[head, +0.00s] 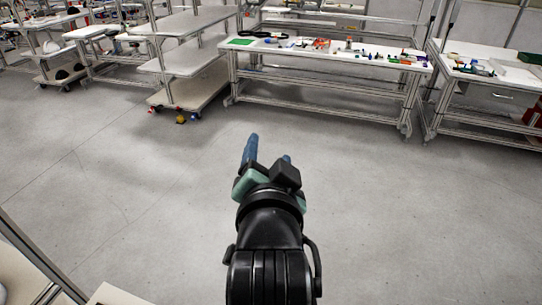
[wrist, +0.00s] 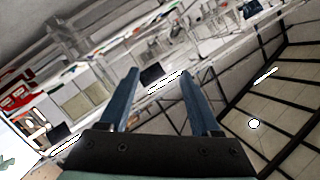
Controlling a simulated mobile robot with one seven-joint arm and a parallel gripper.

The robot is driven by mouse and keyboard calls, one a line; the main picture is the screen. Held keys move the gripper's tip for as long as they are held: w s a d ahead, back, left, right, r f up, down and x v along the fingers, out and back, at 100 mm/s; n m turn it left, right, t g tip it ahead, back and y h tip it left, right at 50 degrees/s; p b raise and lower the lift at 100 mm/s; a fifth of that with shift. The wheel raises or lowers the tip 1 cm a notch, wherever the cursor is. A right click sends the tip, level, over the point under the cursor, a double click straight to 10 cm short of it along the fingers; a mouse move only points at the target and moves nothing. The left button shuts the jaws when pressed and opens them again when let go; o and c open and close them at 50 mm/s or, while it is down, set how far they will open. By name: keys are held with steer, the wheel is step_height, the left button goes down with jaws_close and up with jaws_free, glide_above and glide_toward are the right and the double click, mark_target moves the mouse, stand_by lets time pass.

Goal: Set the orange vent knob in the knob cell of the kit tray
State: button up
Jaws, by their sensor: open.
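My gripper (head: 270,150) is open and empty, held out over the bare floor in the head view. Its two blue fingers stand apart in the wrist view (wrist: 160,97), with nothing between them but distant background. A long white workbench (head: 330,55) stands across the floor beyond the gripper, with several small coloured parts on it. An orange-red item (head: 320,43) lies near the middle of that bench, too small to tell what it is. I cannot pick out the orange vent knob or the kit tray with certainty.
A second bench (head: 490,70) stands at the right. A green mat (head: 241,41) lies on the long bench's left end. The grey floor between is clear.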

steer(key=s+r+n+t, duration=0.2)
steer(key=s+r+t, duration=0.2)
steer(key=r, duration=0.6)
steer(key=s+r+n+t, duration=0.3)
steer(key=s+r, duration=0.2)
steer(key=r, duration=0.5)
steer(key=s+r+n+t, duration=0.2)
steer(key=s+r+t, duration=0.2)
steer(key=r, duration=0.6)
steer(key=shift+s+r+t, duration=0.15)
steer(key=shift+r+t, duration=0.15)
steer(key=shift+r, duration=0.05)
steer(key=shift+d, duration=0.1)
